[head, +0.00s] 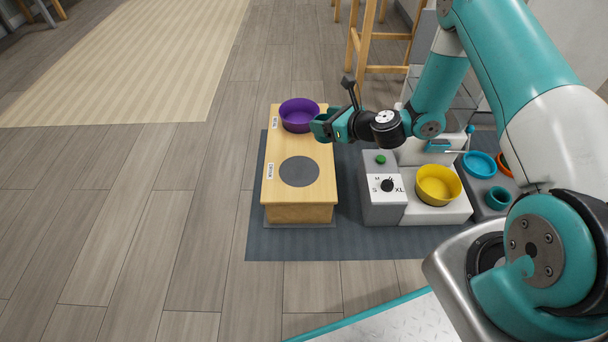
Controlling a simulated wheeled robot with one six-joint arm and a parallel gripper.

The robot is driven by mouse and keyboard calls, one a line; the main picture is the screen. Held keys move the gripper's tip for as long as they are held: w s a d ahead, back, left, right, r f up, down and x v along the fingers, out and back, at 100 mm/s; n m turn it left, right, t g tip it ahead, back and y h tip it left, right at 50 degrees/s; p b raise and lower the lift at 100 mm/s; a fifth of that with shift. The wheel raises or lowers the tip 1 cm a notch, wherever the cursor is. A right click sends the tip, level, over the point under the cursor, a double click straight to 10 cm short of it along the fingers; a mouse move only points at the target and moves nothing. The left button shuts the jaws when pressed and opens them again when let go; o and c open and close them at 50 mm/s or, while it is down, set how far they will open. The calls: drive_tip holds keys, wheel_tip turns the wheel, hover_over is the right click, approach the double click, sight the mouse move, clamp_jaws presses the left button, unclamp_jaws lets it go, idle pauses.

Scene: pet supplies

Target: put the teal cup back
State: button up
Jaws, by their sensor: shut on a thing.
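My gripper (326,127) is at the right side of the purple bowl, above the wooden stand. It is shut on the teal cup (320,128), which is small in the head view and partly hidden by the fingers. The cup overlaps the bowl's lower right side in the picture; I cannot tell whether they touch. A second small round teal thing (497,198) stands on the dark tray at the right.
The purple bowl (299,115) sits on the far part of the wooden stand (315,207). A grey disc (299,171) in front is bare. Right are a dial box (381,212), yellow bowl (438,185), blue bowl (479,164) and orange bowl (505,160). The left floor is clear.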

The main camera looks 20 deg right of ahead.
drive_tip(key=w+a+m+t+h+b, duration=0.1)
drive_tip(key=w+a+m+h+b, duration=0.1)
drive_tip(key=w+a, duration=0.4)
drive_tip(key=shift+h, duration=0.3)
drive_tip(key=f+b, duration=0.3)
drive_tip(key=f, duration=0.3)
drive_tip(key=f+b, duration=0.4)
drive_tip(key=f, duration=0.3)
drive_tip(key=f+b, duration=0.4)
drive_tip(key=f, duration=0.2)
drive_tip(key=shift+w+d+f, duration=0.15)
drive_tip(key=shift+d+f, duration=0.1)
drive_tip(key=shift+f, duration=0.05)
drive_tip(key=shift+r, duration=0.1)
drive_tip(key=o, duration=1)
